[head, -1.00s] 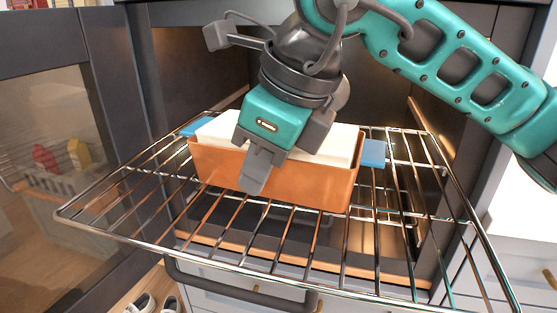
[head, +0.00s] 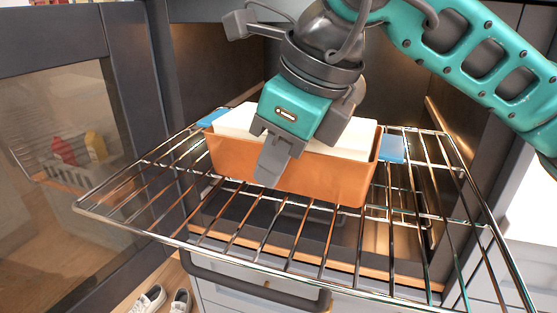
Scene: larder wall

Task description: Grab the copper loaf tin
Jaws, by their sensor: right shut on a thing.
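The copper loaf tin (head: 325,180) is an orange-brown oblong box on the wire rack (head: 265,252) in front of the open cabinet. A white block-like shape (head: 237,120) shows at its top; I cannot tell whether it is inside or behind the tin. Blue pieces stick out at both ends, at the right end (head: 391,149) and at the left. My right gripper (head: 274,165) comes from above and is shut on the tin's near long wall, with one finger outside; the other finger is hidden. I cannot tell whether the tin's base touches the rack. My left gripper is not in view.
The rack sticks out of the dark cabinet over a drawer front with a dark bar handle (head: 255,290). An open glazed door (head: 65,130) stands on the left. Shoes (head: 150,299) lie on the floor below. The rack's front part is bare.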

